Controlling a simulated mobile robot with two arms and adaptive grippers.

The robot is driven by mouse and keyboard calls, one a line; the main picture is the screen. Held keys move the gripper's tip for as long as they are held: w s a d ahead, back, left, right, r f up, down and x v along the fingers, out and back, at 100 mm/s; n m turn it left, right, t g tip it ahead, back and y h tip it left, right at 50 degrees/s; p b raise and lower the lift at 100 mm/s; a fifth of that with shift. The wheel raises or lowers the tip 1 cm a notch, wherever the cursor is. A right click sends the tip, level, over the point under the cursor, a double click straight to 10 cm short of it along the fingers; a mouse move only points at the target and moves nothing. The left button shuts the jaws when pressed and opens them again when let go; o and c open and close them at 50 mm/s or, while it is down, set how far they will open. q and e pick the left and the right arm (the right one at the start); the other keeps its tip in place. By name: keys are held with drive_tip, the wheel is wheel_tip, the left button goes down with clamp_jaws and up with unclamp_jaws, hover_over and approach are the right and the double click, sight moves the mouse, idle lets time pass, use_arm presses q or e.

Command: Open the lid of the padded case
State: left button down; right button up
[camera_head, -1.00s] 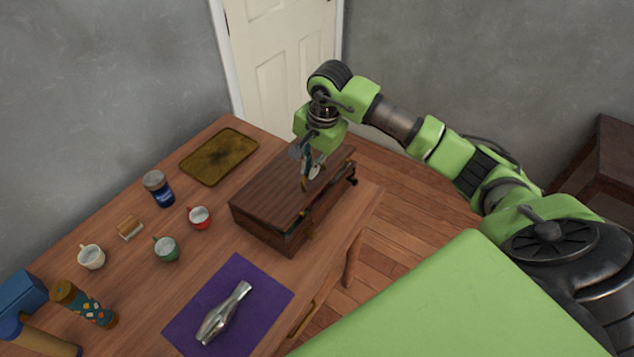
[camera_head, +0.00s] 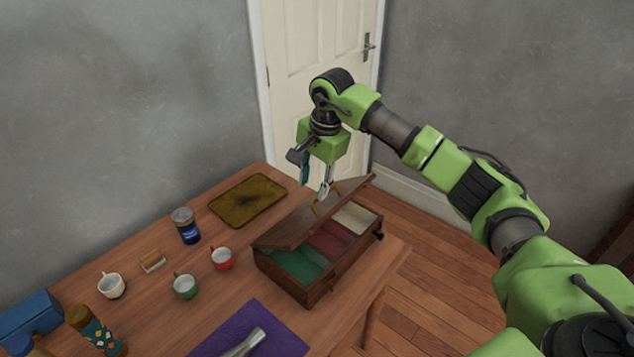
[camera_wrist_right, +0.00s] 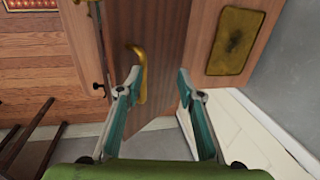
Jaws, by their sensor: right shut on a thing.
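The padded case (camera_head: 313,293) is a dark wooden box on the table. Its lid (camera_head: 290,232) is tilted partly up, with a gap along the near side. Inside, green (camera_head: 300,264), red and cream padded compartments show. Brass fittings (camera_head: 337,188) sit by the lid's raised edge. My right gripper (camera_head: 314,190) is above that edge, shut on the lid; its exact contact is hard to see. In the right wrist view, its fingers (camera_wrist_right: 157,85) stand apart on either side of the wooden lid (camera_wrist_right: 165,50), with a brass handle (camera_wrist_right: 141,75) beside one finger. My left gripper is out of view.
Left of the case are a red cup (camera_head: 222,259), green cup (camera_head: 185,287), white cup (camera_head: 112,286) and blue jar (camera_head: 187,228). A brown tray (camera_head: 247,200) lies behind. A purple mat (camera_head: 280,335) with a metal object (camera_head: 244,343) lies in front.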

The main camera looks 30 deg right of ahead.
drive_tip(key=shift+a+f, duration=0.2)
drive_tip(key=shift+f, duration=0.1)
drive_tip(key=shift+w+r+p, duration=0.2)
drive_tip(key=shift+r+p, duration=0.1)
drive_tip(key=shift+r, duration=0.1)
drive_tip(key=w+a+r+p, duration=0.1)
drive_tip(key=w+r+p, duration=0.2)
drive_tip(key=r+p, duration=0.2)
drive_tip(key=w+a+r+p, duration=0.1)
drive_tip(key=w+r+p, duration=0.3)
drive_tip(key=r, duration=0.4)
drive_tip(key=shift+a+r+p, duration=0.25)
drive_tip(key=shift+a+p, duration=0.05)
drive_tip(key=shift+p, duration=0.1)
idle(0.4)
